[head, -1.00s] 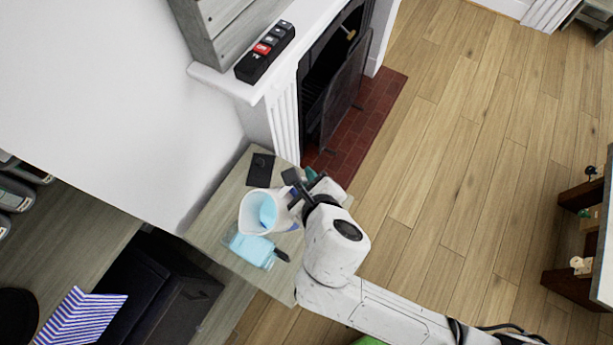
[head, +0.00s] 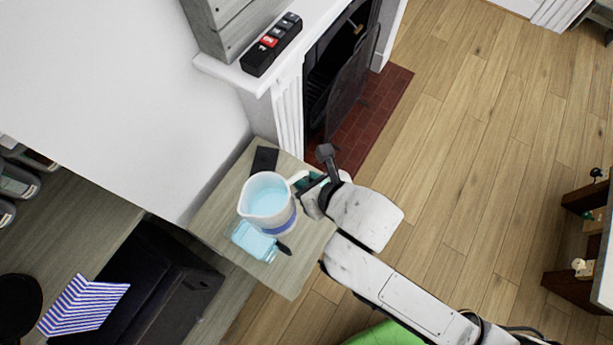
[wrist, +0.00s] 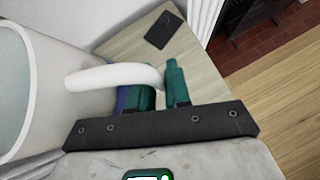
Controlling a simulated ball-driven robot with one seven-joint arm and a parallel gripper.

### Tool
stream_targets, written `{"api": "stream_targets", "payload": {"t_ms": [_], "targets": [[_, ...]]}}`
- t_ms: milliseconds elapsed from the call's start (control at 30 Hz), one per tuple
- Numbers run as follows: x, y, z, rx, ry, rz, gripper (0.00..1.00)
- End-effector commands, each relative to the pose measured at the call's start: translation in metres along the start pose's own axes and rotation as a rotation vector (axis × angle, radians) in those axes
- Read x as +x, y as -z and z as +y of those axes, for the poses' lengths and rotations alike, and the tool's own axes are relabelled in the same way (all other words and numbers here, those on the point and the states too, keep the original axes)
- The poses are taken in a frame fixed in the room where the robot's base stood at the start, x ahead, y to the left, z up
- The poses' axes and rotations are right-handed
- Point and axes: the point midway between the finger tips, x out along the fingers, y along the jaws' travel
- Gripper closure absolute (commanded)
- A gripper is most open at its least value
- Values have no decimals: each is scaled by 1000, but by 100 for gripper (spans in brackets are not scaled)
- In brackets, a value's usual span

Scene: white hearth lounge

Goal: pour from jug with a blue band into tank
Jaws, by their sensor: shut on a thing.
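The white jug with a blue band (head: 262,222) is held over the small wooden side table and looks close to upright, with light-blue liquid inside. My gripper (head: 307,187) is shut on its handle, on the jug's right side. In the wrist view the jug (wrist: 65,95) fills the left, and the green fingers of my gripper (wrist: 158,88) close around the white handle. A translucent light-blue container (head: 252,242), which looks like the tank, sits on the table just below the jug in the head view. The jug hides part of it, and its fill level is unclear.
The wooden side table (head: 291,271) also bears a flat black object (head: 264,160) at its back and a small dark piece (head: 285,248) beside the tank. The fireplace (head: 335,90) stands behind. A black armchair (head: 160,280) is at the left. Open floor lies to the right.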

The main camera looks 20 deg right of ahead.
Motion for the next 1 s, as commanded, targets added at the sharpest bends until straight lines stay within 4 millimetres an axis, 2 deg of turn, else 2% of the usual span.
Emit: {"api": "stream_targets", "payload": {"t_ms": [500,1000], "targets": [[-27,-29,3,0,-1,-7,100],[-29,-30,3,0,0,-5,100]]}}
